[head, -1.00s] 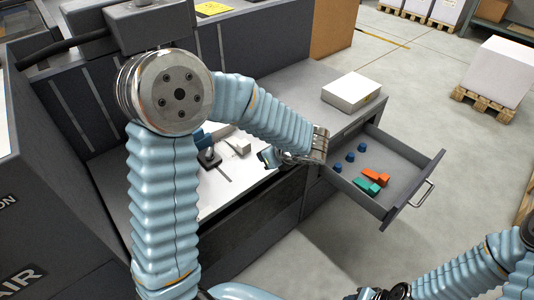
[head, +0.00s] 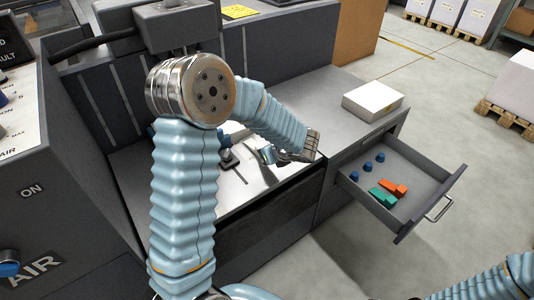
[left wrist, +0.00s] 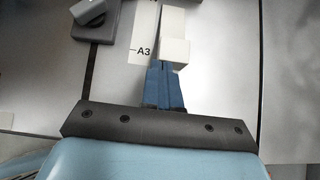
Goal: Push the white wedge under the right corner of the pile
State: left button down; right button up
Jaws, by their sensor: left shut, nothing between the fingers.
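The white wedge (left wrist: 174,48) shows in the left wrist view, a pale block with a long tapering part pointing away from me. My left gripper (left wrist: 164,74) has its blue fingers shut, with the tips right at the wedge's near end. Whether they touch it is hard to tell. In the head view my left gripper (head: 267,155) is low over the white surface (head: 233,196), and my forearm hides the wedge. I cannot clearly make out the pile or its right corner. My right gripper is out of view; only its arm shows at the lower right.
An open drawer (head: 447,190) on the right holds orange wedges (head: 394,188), teal wedges (head: 383,198) and several blue knobs (head: 367,167). A white box (head: 372,99) stands on the grey counter. A grey clamp-like part (left wrist: 96,18) lies left of the wedge.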

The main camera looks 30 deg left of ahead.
aim_at(254, 148)
pick_arm(q)
jog(key=w+a, duration=0.1)
jog(key=a, duration=0.1)
jog(key=w+a, duration=0.1)
jog(key=a, duration=0.3)
jog(key=shift+w+a, duration=0.2)
jog(key=shift+w, duration=0.2)
jog(key=shift+d, duration=0.1)
